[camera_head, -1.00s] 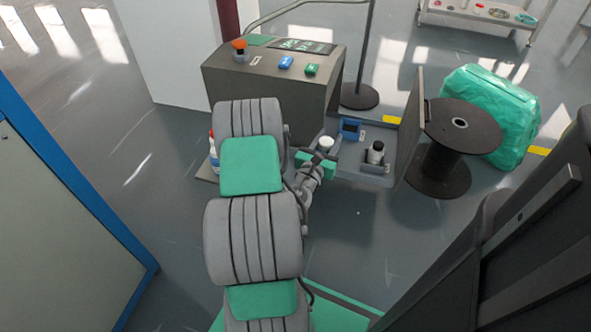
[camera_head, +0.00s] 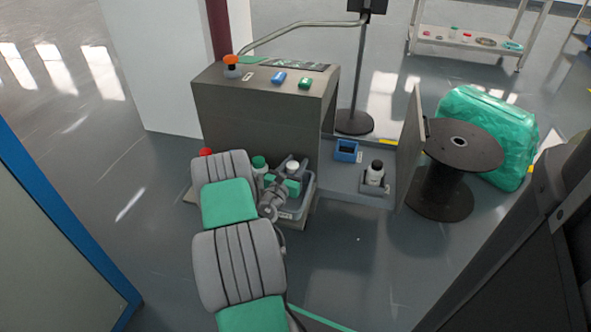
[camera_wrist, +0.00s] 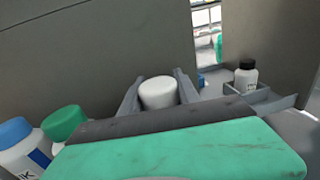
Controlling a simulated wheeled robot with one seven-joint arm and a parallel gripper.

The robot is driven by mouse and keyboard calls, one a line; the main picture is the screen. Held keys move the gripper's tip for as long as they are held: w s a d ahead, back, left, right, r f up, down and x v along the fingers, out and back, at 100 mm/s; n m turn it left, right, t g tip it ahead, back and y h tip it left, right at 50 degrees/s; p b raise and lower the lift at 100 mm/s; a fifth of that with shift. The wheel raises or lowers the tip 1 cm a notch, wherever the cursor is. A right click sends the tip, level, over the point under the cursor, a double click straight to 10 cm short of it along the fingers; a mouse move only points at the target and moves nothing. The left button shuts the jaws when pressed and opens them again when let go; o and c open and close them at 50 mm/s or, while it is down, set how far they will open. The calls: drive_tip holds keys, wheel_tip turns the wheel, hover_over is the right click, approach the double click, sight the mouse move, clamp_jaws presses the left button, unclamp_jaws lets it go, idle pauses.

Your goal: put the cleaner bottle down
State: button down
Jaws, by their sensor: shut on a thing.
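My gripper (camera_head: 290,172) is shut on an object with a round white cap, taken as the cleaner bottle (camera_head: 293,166). In the wrist view the white cap (camera_wrist: 158,92) stands between the two grey fingers; the bottle's body and label are hidden behind my wrist. The gripper is at a grey tray (camera_head: 309,188) in front of the dark console. A green-capped bottle (camera_wrist: 64,122) and a blue-capped white bottle (camera_wrist: 20,145) stand left of the gripper. I cannot tell whether the held bottle touches the tray floor.
A black-capped white bottle (camera_head: 375,172) stands in a grey holder on the low shelf to the right, near a blue box (camera_head: 346,150). An upright panel (camera_head: 413,150) and a dark spool (camera_head: 450,165) are farther right. A red cap (camera_head: 206,152) shows left of my arm.

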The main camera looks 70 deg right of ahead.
drive_tip(key=c, duration=1.2)
unclamp_jaws()
drive_tip(key=shift+o, duration=0.2)
drive_tip(key=shift+r, duration=0.1)
